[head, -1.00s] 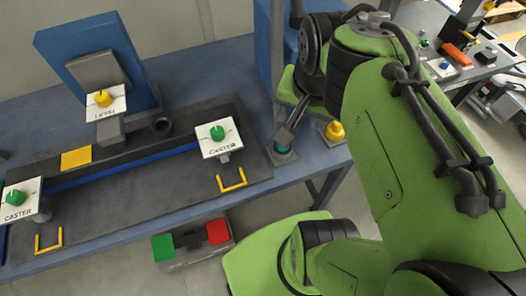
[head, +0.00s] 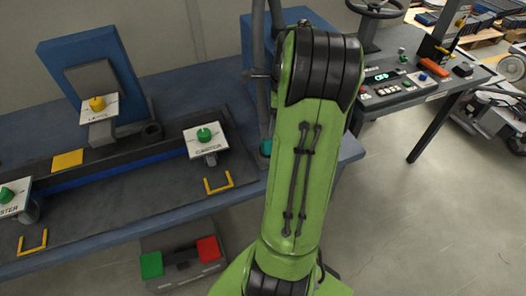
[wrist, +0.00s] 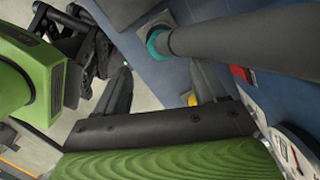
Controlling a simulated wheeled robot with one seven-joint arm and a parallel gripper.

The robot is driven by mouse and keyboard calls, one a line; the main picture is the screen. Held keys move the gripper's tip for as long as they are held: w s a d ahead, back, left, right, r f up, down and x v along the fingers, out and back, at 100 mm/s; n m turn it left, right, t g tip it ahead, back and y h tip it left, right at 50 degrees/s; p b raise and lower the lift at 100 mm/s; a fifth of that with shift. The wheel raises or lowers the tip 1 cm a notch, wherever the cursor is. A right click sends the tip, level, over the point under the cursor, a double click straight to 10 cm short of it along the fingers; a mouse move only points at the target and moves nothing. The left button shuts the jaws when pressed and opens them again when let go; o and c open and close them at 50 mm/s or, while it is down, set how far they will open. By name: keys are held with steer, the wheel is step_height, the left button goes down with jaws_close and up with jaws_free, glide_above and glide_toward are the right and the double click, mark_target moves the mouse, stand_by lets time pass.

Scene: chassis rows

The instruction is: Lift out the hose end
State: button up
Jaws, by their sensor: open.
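The hose (head: 262,75) is a dark grey tube standing at the right end of the blue bench, partly hidden behind my arm. Its lower end has a teal collar (head: 266,147). In the wrist view the hose (wrist: 240,42) runs from the upper right to the teal collar (wrist: 156,43), which sits at a grey square fitting on the blue surface. My gripper (wrist: 163,85) is open, with its two dark fingers apart and nothing between them. The collar lies beyond the fingertips. In the head view my arm hides most of the gripper.
A plate with a green knob (head: 204,134) and a yellow handle (head: 218,183) are left of my arm. A yellow knob (wrist: 190,99) shows beside the right finger in the wrist view. A control desk (head: 405,85) stands at the right, with open floor before it.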

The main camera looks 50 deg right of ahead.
mark_target(267, 143)
steer(key=f+b, duration=0.1)
steer(key=f, duration=0.2)
steer(key=w+f+b, duration=0.1)
steer(key=f, duration=0.3)
steer(key=a+f+b, duration=0.1)
steer(key=f, duration=0.2)
steer(key=shift+w+f+b, duration=0.25)
steer(key=shift+b, duration=0.05)
steer(key=shift+r, duration=0.15)
steer(key=shift+c, duration=0.3)
